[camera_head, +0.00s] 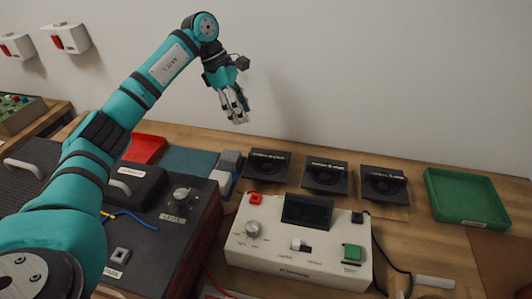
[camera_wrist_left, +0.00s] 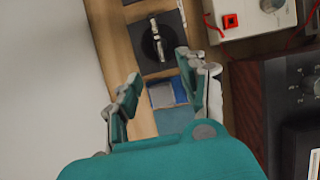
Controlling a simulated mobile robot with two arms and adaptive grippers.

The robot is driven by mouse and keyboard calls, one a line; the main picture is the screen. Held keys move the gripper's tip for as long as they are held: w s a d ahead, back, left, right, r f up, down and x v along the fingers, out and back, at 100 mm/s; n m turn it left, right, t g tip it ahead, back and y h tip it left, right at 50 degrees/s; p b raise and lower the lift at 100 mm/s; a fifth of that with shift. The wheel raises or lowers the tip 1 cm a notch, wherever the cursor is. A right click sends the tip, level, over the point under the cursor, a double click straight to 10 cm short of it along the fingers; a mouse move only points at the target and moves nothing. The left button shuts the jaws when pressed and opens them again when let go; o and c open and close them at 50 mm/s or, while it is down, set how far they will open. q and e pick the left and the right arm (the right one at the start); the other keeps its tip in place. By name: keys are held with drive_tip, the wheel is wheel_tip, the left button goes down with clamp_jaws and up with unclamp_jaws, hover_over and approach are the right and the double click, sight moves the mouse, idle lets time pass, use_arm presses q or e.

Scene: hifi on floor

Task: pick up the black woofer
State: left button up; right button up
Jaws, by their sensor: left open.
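Three black square woofers stand in a row at the back of the wooden bench: a left one (camera_head: 266,166), a middle one (camera_head: 325,178) and a right one (camera_head: 384,186). Each has a round cone and a raised label plate at its back. My left gripper (camera_head: 237,112) is open and empty, above the back of the bench, with its fingers pointing down. In the left wrist view one woofer (camera_wrist_left: 152,48) lies beyond the open fingers (camera_wrist_left: 158,78), apart from them. My right gripper is not in view.
A cream control box (camera_head: 290,262) with a dark screen stands in front of the woofers. A green tray (camera_head: 467,198) lies to their right. Small grey and blue blocks (camera_head: 229,161) lie left of the left woofer. A dark wood-sided unit (camera_head: 170,240) stands at left, under my arm.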

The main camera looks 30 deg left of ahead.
use_arm(q)
drive_tip(key=p, duration=0.2)
hover_over(267, 156)
drive_tip(key=a, duration=0.2)
drive_tip(key=f, duration=0.6)
drive_tip(key=s+f, duration=0.1)
drive_tip(key=f, duration=0.3)
drive_tip(key=shift+a, duration=0.1)
drive_tip(key=shift+f, duration=0.3)
drive_tip(key=shift+w+d+f, duration=0.1)
drive_tip(key=shift+d+f, duration=0.15)
drive_tip(key=p+x, duration=0.1)
drive_tip(key=x, duration=0.4)
drive_tip(key=shift+w, duration=0.2)
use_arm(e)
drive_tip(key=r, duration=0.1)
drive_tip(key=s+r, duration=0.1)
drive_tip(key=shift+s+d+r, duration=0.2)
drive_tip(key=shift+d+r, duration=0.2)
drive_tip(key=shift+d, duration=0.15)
use_arm(q)
drive_tip(key=shift+f+b, duration=0.2)
drive_tip(key=shift+b, duration=0.25)
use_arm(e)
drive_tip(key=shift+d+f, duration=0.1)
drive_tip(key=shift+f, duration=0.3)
